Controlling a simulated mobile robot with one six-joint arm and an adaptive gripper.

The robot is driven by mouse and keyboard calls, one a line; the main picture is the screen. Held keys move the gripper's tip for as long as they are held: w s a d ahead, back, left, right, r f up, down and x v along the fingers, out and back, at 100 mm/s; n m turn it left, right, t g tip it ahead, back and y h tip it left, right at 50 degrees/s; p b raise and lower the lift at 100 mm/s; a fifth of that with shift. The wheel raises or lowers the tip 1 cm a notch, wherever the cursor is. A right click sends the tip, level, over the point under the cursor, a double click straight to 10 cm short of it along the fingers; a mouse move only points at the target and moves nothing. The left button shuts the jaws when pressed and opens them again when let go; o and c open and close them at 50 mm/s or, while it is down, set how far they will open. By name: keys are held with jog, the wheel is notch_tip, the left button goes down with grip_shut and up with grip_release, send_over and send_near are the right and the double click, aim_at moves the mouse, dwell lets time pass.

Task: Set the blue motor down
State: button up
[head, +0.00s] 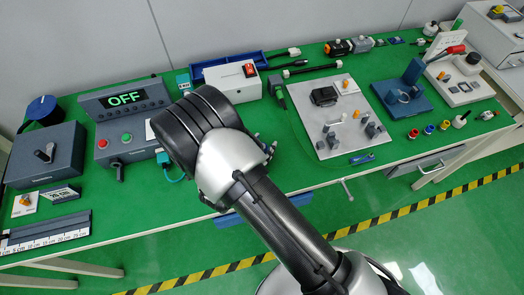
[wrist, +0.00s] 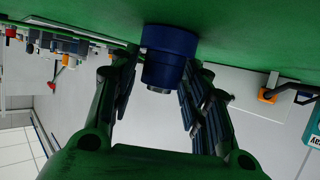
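The blue motor (wrist: 168,62) shows in the wrist view, its wide dark end against the green tabletop (wrist: 80,12), which lies along the top of that picture. Its narrower end points toward my wrist camera. My gripper (wrist: 162,78) has one finger on each side of the motor. The fingers are spread, and a narrow gap shows between the left finger and the motor; contact on the right side is hard to judge.
A control box reading OFF (head: 124,100) stands left of my arm, and a white box with a red switch (head: 232,82) stands behind it. A light plate with small parts (head: 335,140) and a blue stand (head: 402,95) are to the right. The table's front edge is close to my arm.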

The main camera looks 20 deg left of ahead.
jog(key=shift+s+f, duration=0.1)
grip_shut()
dwell(0.3)
